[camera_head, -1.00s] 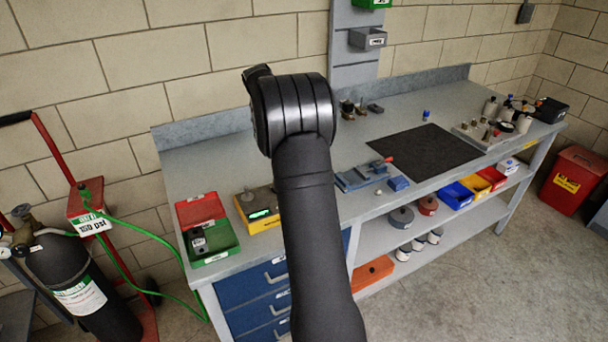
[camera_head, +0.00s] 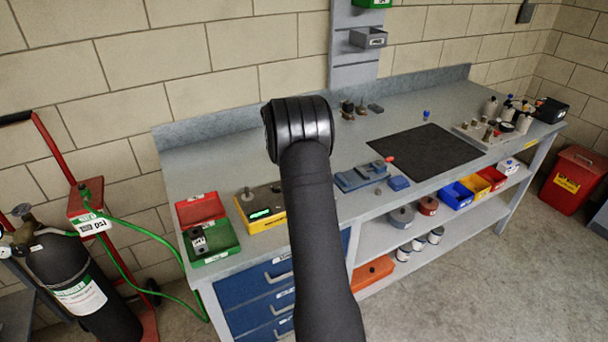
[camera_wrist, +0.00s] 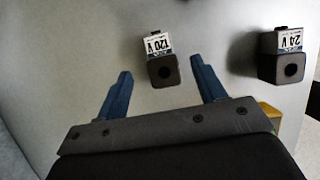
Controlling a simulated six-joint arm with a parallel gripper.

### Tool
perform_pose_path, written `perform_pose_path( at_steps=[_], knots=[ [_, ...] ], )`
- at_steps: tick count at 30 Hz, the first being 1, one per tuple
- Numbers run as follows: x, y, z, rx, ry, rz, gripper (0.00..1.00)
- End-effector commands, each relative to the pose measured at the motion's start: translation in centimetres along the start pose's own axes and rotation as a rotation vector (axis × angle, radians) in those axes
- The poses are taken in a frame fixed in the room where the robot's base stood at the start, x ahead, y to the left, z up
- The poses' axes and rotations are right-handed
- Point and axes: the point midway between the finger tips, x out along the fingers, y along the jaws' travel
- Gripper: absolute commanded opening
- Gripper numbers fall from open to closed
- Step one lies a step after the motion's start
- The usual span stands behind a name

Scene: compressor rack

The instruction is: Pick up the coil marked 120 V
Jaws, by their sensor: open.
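The coil marked 120 V (camera_wrist: 163,70) is a small black block with a round hole and a white-and-blue label. It sits on the grey bench top in the wrist view. My gripper (camera_wrist: 160,66) is open and empty, its two blue fingers pointing toward this coil. In the picture the coil lies between the fingertips with a gap on each side; how far below them it is, I cannot tell. A similar coil marked 24 V (camera_wrist: 284,66) stands to the right, outside the fingers. In the head view my arm hides the gripper, and I cannot make out the 120 V coil.
A yellow box (camera_wrist: 267,117) shows beside my right finger in the wrist view. On the bench are a red-and-green tray (camera_head: 222,247), a yellow instrument (camera_head: 268,225), a blue vise (camera_head: 358,177) and a black mat (camera_head: 425,152). Bench around the 120 V coil is clear.

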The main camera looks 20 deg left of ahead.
Motion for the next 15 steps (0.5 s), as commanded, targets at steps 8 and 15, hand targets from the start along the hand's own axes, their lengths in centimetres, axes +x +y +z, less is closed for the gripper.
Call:
perform_pose_path(
  at_steps=[8, 15],
  knots=[
    [3.5, -0.2, -0.4, -0.001, 0.002, -0.004, 0.64],
    [5.1, -0.1, -0.3, 0.000, 0.000, 0.000, 0.64]
  ],
)
